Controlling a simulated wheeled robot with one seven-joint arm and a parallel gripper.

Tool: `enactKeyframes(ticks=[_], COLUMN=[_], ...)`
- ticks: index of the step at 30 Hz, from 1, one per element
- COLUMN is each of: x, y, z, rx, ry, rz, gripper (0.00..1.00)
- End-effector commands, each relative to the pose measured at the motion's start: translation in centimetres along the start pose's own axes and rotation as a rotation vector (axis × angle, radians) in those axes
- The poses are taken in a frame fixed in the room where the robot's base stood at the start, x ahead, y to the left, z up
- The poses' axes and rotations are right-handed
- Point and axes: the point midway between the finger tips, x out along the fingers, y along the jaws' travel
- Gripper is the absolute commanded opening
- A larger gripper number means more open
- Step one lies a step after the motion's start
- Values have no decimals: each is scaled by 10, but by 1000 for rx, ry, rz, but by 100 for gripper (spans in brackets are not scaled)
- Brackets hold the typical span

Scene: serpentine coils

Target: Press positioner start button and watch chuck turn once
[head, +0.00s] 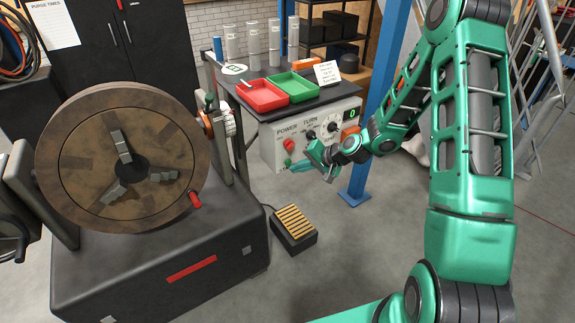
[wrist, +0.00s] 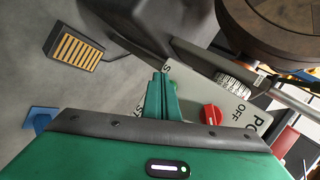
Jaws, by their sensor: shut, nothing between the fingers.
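The positioner's round brown chuck (head: 120,160) stands upright at the left in the head view, with grey jaws and a red mark at its lower right rim. The red knob also shows in the wrist view (wrist: 212,114). My gripper (head: 291,168) is shut and empty, its tips at the box's lower left.
Red (head: 262,95) and green (head: 291,87) trays and clear tubes sit on the bench (head: 245,108). A yellow-striped foot pedal (head: 294,228) lies on the floor between positioner and box. A blue post (head: 377,100) stands right of the box. The floor around the pedal is clear.

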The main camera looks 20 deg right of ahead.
Motion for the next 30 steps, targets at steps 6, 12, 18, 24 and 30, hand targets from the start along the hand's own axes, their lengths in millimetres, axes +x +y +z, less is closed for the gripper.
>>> enactKeyframes(ticks=[6,12,18,24,30], x=[0,0,0,1,5], y=[0,0,0,-2,-5], z=[0,0,0,-1,-3], rx=[0,0,0,-1,-1], ry=[0,0,0,0,-1], rz=[0,0,0,0,0], gripper=[0,0,0,0,0])
